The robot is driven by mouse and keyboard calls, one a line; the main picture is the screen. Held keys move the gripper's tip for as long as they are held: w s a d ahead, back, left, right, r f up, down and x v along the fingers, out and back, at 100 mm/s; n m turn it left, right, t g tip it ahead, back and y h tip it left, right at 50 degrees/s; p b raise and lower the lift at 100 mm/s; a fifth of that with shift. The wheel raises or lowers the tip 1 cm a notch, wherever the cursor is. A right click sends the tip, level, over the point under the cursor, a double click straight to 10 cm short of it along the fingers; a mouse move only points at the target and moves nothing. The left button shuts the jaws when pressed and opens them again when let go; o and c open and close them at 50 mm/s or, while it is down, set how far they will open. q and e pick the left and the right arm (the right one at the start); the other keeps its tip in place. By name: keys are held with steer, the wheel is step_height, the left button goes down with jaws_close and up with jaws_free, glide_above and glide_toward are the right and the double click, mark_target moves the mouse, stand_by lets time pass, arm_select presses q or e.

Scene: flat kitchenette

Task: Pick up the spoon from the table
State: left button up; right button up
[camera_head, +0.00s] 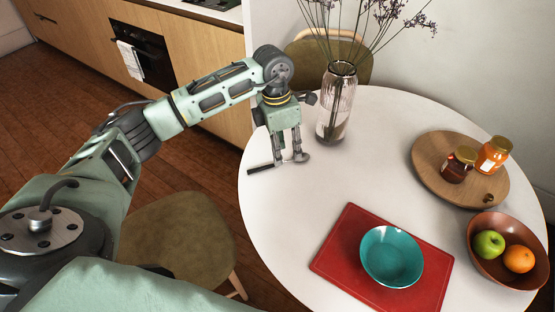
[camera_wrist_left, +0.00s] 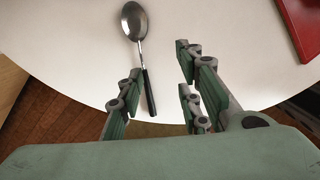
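The spoon (camera_head: 262,168) lies on the white round table (camera_head: 290,210) near its left edge, with a dark handle and a metal bowl. My left gripper (camera_head: 288,158) points down over the spoon and hides part of its middle. In the left wrist view the spoon (camera_wrist_left: 141,50) has its shiny bowl away from me and its dark handle toward me. The handle shows between the open fingers of my left gripper (camera_wrist_left: 158,75), closer to the left-hand finger. I cannot tell whether any finger touches it. My right gripper is not in view.
A glass vase (camera_head: 338,105) with dry stems stands just right of my left gripper. A red mat (camera_head: 335,262) with a teal bowl (camera_head: 391,257), a wooden board (camera_head: 430,165) with two jars and a brown fruit bowl (camera_head: 483,270) stand farther right. A chair (camera_head: 185,240) is at the left.

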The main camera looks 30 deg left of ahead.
mark_target(270, 165)
arm_select(q)
steer(key=a, duration=0.1)
steer(key=a+y, duration=0.1)
steer(key=a, duration=0.1)
steer(key=shift+a+r, duration=0.3)
steer(key=f, duration=0.2)
steer(key=f+p, duration=0.1)
steer(key=f, duration=0.1)
steer(key=s+f, duration=0.1)
steer(key=f, duration=0.2)
steer(key=shift+a+p, duration=0.15)
steer(key=shift+p, duration=0.15)
steer(key=shift+f, duration=0.25)
steer(key=shift+c, duration=0.6)
jaws_close()
